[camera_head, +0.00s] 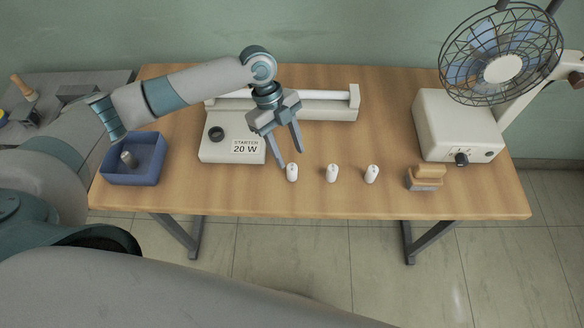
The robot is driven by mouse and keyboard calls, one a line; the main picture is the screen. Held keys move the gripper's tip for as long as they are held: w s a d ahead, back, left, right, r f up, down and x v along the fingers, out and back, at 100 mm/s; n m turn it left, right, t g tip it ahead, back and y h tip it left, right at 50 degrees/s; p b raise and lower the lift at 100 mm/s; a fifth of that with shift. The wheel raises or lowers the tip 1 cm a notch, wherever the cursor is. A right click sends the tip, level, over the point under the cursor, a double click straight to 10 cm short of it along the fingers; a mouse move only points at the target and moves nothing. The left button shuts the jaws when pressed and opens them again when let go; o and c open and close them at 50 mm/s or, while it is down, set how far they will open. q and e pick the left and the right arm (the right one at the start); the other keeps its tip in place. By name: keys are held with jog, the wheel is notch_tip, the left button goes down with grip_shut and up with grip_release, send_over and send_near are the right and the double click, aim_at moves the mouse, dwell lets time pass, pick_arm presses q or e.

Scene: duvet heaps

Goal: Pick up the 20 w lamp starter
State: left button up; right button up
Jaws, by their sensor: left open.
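Three small white lamp starters stand in a row near the front of the wooden table: a left one (292,173), a middle one (332,173) and a right one (372,174). Any markings on them are too small to read. A lamp fixture (215,150) behind them carries a label reading "STARTER 20 W". My left gripper (290,158) is open, fingers pointing down, just behind and above the left starter. Nothing shows between its fingers. My right gripper is not in view.
A blue bin (134,172) with a small grey cylinder (128,158) inside stands at the table's left end. A wood-backed brush or block (426,177) lies right of the starters. A white box (452,125) and a fan (502,62) stand at the right. The front strip of table (300,205) is clear.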

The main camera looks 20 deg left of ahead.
aim_at(292, 167)
pick_arm(q)
jog(key=shift+d+f, duration=0.15)
jog(key=shift+f, duration=0.25)
jog(key=shift+s, duration=0.1)
jog(key=shift+s+d+f+p, duration=0.1)
jog(key=shift+s+f+p, duration=0.1)
jog(key=shift+f+p, duration=0.35)
jog(key=p+x, duration=0.2)
jog(key=x, duration=0.1)
jog(key=shift+s+f, duration=0.15)
jog(key=shift+f, duration=0.35)
jog(key=c, duration=1.1)
jog(key=shift+c, duration=0.2)
